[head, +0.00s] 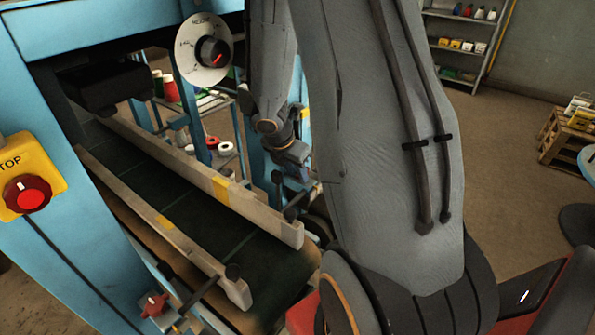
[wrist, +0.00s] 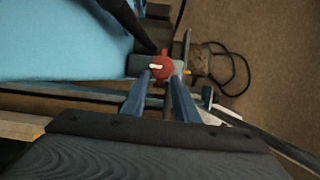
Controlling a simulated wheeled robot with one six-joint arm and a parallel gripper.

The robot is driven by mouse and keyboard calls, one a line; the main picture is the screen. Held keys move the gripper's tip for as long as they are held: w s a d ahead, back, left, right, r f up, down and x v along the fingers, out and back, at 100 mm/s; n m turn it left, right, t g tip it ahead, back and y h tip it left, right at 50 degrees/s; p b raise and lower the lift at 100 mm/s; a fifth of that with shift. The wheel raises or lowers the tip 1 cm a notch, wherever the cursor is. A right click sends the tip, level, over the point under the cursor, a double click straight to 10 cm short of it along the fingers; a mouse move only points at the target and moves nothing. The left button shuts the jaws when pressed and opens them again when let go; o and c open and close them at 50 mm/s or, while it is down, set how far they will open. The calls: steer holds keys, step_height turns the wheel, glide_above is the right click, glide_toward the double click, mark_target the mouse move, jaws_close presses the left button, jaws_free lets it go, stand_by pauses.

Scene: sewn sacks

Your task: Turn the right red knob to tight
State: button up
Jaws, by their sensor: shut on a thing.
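In the wrist view the red knob (wrist: 162,69) sits between the two blue fingers of my gripper (wrist: 161,78), which is shut on it. A short white mark on the knob's face lies nearly level across the picture. The knob is on a dark block beside the light blue frame. In the head view my arm hides this knob and the fingertips. Another red knob (head: 153,304) shows in the head view at the lower left, on the near conveyor rail's mount, apart from my gripper.
The dark conveyor belt (head: 215,232) runs between two pale rails. A round dial (head: 203,48) is above it. A yellow stop box (head: 30,172) with a red button is at left. Shelves and a wooden crate stand at right, with open floor between. A dark cable lies beyond the knob.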

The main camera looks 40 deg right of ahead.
steer(key=o, duration=1)
steer(key=shift+o, duration=0.2)
steer(key=v, duration=0.7)
steer(key=shift+a+r+p, duration=0.2)
steer(key=shift+r+p, duration=0.15)
steer(key=shift+p, duration=0.05)
steer(key=shift+s, duration=0.15)
